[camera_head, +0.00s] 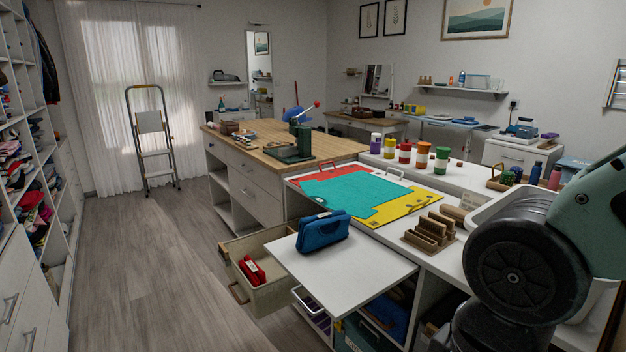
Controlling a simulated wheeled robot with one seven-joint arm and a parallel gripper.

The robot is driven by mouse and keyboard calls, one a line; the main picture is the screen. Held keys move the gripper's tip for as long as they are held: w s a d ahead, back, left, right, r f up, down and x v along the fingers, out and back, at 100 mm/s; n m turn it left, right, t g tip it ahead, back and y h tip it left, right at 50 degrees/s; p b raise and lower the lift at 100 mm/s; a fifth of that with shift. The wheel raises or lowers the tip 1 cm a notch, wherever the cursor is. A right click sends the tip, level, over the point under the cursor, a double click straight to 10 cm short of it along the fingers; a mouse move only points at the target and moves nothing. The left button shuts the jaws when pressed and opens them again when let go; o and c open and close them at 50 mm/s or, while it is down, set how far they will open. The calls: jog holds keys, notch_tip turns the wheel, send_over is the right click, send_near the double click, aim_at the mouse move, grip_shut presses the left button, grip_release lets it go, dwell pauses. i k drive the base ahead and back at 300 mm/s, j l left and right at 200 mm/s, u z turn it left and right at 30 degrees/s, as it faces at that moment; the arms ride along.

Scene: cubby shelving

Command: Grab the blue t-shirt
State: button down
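I cannot single out a blue t-shirt for certain. Folded and heaped clothes (12,165) in several colours, some bluish, fill the cubby shelving (60,172) at the left edge, too small and dark to tell apart. A dark blue garment (44,58) hangs at the top left by the shelving; its kind is unclear. My arm shows at the right edge, with a dark round joint in front of the counter. My gripper is out of view, so whether it is open or holds anything does not show.
A white counter (455,205) with teal, red and yellow sheets fills the right. A blue pouch (322,232) sits on a pulled-out white board (340,268) beside an open drawer (272,297). A stepladder (155,135) stands by the window. The wooden floor (150,250) between shelving and counter is clear.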

aim_at(318, 231)
jog(key=i+j, duration=1.1)
